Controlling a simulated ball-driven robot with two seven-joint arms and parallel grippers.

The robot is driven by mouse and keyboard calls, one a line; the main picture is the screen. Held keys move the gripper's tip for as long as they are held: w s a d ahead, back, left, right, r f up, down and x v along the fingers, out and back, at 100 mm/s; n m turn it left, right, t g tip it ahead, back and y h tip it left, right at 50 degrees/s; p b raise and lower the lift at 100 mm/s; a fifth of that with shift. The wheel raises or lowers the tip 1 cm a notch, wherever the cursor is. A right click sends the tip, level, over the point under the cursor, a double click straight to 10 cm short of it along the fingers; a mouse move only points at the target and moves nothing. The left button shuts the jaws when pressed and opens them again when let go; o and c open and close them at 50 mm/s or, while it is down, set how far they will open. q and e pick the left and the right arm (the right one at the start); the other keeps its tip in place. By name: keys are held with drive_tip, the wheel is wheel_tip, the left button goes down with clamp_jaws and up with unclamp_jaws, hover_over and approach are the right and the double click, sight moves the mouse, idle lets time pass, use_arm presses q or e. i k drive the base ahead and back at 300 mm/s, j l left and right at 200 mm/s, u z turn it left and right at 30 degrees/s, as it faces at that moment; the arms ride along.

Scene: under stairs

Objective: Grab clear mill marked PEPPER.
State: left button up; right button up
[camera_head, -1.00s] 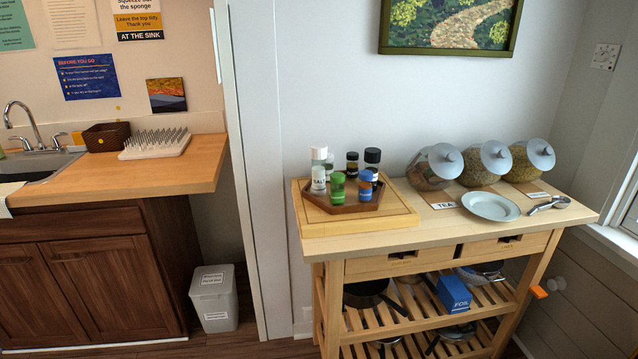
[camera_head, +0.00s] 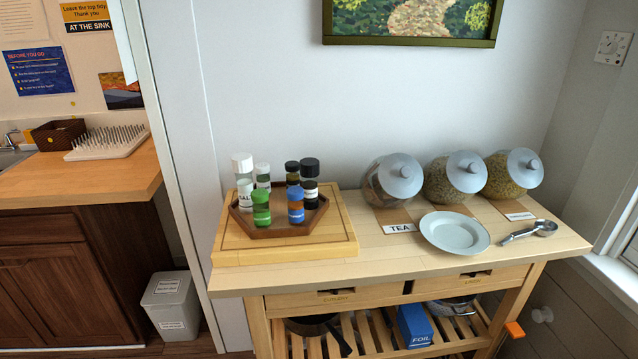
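Several small jars and mills stand upright on a brown hexagonal tray (camera_head: 262,233) on a wooden board at the left of the cart top. A clear mill with a black cap (camera_head: 309,180) stands at the tray's right rear; its label is too small to read. A white-capped mill (camera_head: 243,180) marked SALT stands at the left. Between and in front of them are a green-capped jar (camera_head: 261,207), a blue-capped jar (camera_head: 295,205), a smaller black-capped jar (camera_head: 292,172) and a smaller white-capped jar (camera_head: 262,176). Neither of my grippers is in view.
The board (camera_head: 232,256) lies on the wooden cart (camera_head: 390,260). A grey plate (camera_head: 454,232), a metal scoop (camera_head: 530,231) and three tilted glass jars, one at the left (camera_head: 392,180), share the top. A bin (camera_head: 171,305) stands on the floor left of the cart.

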sight(310, 186)
drive_tip(key=i+l+u, duration=0.1)
drive_tip(key=l, duration=0.3)
drive_tip(key=i+j, duration=0.1)
drive_tip(key=i+j+z, duration=0.15)
drive_tip(key=j+z, duration=0.15)
drive_tip(key=i+j+z, duration=0.1)
drive_tip(key=j+z, duration=0.5)
drive_tip(key=j, duration=0.15)
drive_tip(key=i, duration=0.05)
